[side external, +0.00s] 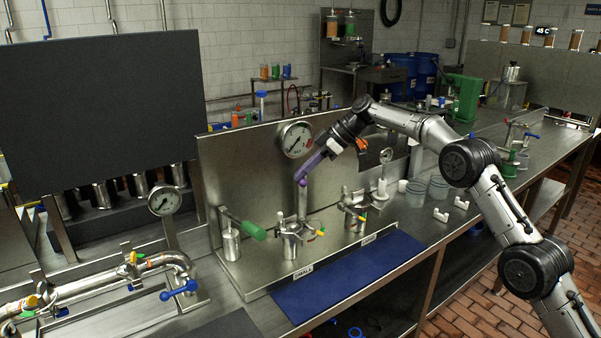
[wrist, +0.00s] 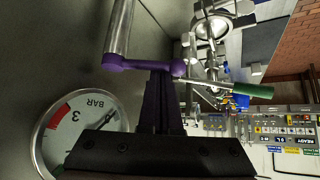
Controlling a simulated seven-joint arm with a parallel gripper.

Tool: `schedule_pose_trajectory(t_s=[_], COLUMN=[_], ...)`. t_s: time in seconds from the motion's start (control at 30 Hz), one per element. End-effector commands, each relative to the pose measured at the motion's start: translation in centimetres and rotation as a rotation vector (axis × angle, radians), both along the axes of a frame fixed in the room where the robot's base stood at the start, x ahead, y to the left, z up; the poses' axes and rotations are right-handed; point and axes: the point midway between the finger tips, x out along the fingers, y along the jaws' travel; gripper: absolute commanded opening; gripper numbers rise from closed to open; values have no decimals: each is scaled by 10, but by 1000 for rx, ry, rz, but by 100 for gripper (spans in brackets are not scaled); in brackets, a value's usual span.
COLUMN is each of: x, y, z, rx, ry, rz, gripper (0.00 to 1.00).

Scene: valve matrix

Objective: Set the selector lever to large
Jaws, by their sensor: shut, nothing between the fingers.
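The purple selector lever (wrist: 145,66) runs in the wrist view from a hub at the end of a metal pipe to a rounded knob on the right. In the side view its purple end (side external: 302,181) shows at the top of the upright pipe. My gripper (wrist: 160,76) is shut and empty, its dark purple fingers against or very close to the lever; contact is not clear. In the side view my gripper (side external: 308,172) reaches down from the upper right. The SMALL label (side external: 303,271) is at the front left and the LARGE label (side external: 369,238) further right.
A pressure gauge (side external: 296,140) is on the steel back panel beside my gripper. A green-handled lever (side external: 243,225) and metal valves (side external: 292,238) stand below. A blue mat (side external: 345,278) lies clear in front. White fittings and clear cups stand to the right.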

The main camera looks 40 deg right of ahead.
Motion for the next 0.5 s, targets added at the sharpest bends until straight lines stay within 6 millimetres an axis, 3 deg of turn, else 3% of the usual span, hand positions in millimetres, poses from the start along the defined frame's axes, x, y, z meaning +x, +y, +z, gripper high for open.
schedule_pose_trajectory(t_s=[0.5], x=[-8], y=[-21], z=[-2], rx=[-2], ry=[3], rz=[-3], gripper=[0])
